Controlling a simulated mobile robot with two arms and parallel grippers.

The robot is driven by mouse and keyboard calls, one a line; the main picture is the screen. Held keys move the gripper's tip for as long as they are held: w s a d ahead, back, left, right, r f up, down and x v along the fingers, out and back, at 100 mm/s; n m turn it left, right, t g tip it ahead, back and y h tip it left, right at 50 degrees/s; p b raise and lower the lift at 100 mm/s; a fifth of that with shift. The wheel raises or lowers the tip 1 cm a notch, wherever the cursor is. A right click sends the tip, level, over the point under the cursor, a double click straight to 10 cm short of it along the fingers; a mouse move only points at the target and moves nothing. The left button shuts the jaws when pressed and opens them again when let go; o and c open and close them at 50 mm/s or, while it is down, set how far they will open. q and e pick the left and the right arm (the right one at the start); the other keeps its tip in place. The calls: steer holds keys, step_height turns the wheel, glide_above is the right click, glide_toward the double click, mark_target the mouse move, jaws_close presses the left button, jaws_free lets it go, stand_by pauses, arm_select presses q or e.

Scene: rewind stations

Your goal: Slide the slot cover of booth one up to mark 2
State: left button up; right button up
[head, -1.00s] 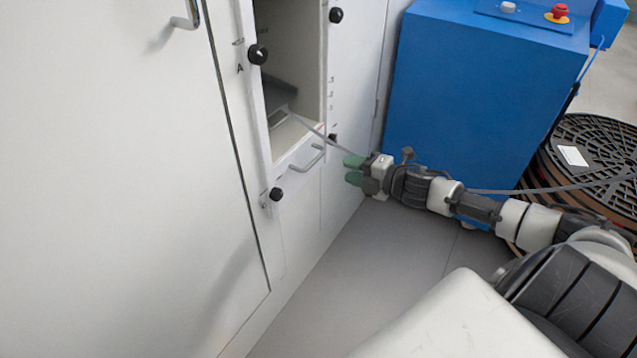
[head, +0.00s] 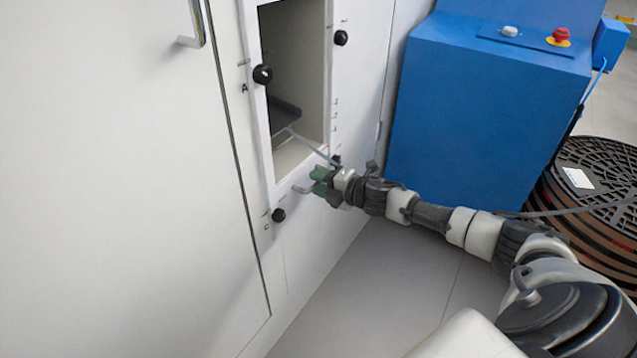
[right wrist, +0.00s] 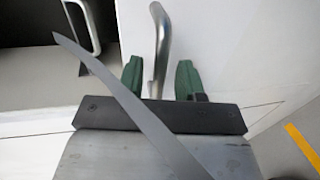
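The white slot cover (head: 288,184) sits low in the booth's tall opening (head: 298,85), leaving most of it open. A metal bar handle (head: 300,190) is on its front. My right gripper (head: 320,182) is at this handle, its green fingertips partly covering it. In the right wrist view the handle (right wrist: 160,45) stands between the two parted green fingers of the gripper (right wrist: 158,80), with gaps on both sides. Small marks (head: 336,115) run up the frame's right side; their numbers are too small to read. My left gripper is out of view.
A grey strip (right wrist: 110,80) crosses in front of my right gripper; in the head view it runs into the opening (head: 305,140). Black knobs (head: 262,74) line the frame. A blue cabinet (head: 480,110) and stacked reels (head: 590,190) stand right. The floor (head: 390,270) is clear.

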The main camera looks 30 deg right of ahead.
steer(key=shift+w, duration=0.2)
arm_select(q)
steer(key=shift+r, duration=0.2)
arm_select(e)
steer(key=shift+a, duration=0.1)
jaws_close()
arm_select(q)
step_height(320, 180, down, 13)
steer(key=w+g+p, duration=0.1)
steer(key=p, duration=0.3)
arm_select(e)
step_height(320, 180, up, 4)
steer(key=shift+w+r, duration=0.1)
steer(key=shift+r, duration=0.1)
step_height(320, 180, up, 4)
steer(key=p, duration=0.4)
steer(key=shift+f, duration=0.1)
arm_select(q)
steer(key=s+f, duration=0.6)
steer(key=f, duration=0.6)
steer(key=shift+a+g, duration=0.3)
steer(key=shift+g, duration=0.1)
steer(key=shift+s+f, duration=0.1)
arm_select(e)
jaws_free()
